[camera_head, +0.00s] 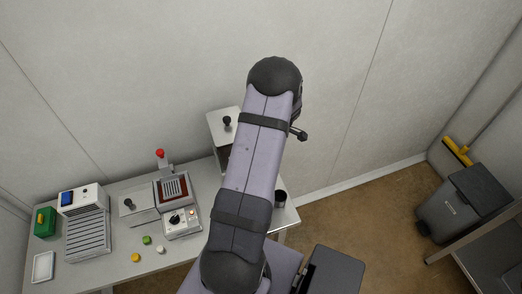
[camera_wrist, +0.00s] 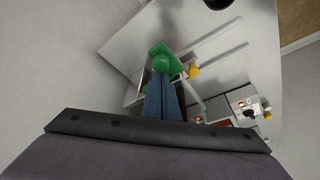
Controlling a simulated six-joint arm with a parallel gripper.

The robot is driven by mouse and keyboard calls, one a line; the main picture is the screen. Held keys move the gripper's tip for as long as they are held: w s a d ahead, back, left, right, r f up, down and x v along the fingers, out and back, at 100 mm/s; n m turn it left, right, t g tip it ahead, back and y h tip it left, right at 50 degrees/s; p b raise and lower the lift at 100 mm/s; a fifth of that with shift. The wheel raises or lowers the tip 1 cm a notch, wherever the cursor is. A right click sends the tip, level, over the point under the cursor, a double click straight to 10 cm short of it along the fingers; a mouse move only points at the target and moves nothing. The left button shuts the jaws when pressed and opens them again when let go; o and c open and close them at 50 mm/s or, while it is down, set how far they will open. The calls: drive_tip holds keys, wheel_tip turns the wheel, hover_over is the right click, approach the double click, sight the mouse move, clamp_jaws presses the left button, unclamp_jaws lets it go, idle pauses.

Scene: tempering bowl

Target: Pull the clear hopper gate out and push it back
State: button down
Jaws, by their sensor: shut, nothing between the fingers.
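In the wrist view, my gripper (camera_wrist: 163,98) is shut, its blue fingers together and empty. The fingertips point at a green handle-like part (camera_wrist: 163,60) with a round knob, which lies just beyond them in the picture. I cannot tell whether they touch it. A grey metal surface with grooves (camera_wrist: 220,40) lies behind it. I cannot clearly make out the clear gate. In the head view, a pale housing (camera_head: 222,122) with a black knob on top, possibly the hopper, is partly hidden behind my arm. My gripper is hidden there too.
The table (camera_head: 105,272) holds a grilled white box (camera_head: 88,232), a green box (camera_head: 45,223), a control box with a dial (camera_head: 182,223), a red-knobbed lever (camera_head: 160,155), small coloured pieces and a dark cup (camera_head: 281,198). A grey bin (camera_head: 462,205) stands at right.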

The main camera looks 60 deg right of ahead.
drive_tip(key=s+a+b, duration=0.3)
drive_tip(key=shift+s+a+f, duration=0.1)
drive_tip(key=shift+s+a, duration=0.05)
drive_tip(key=shift+a, duration=0.1)
drive_tip(key=p+v, duration=0.4)
drive_tip(key=v, duration=0.6)
drive_tip(key=shift+d, duration=0.15)
idle(0.3)
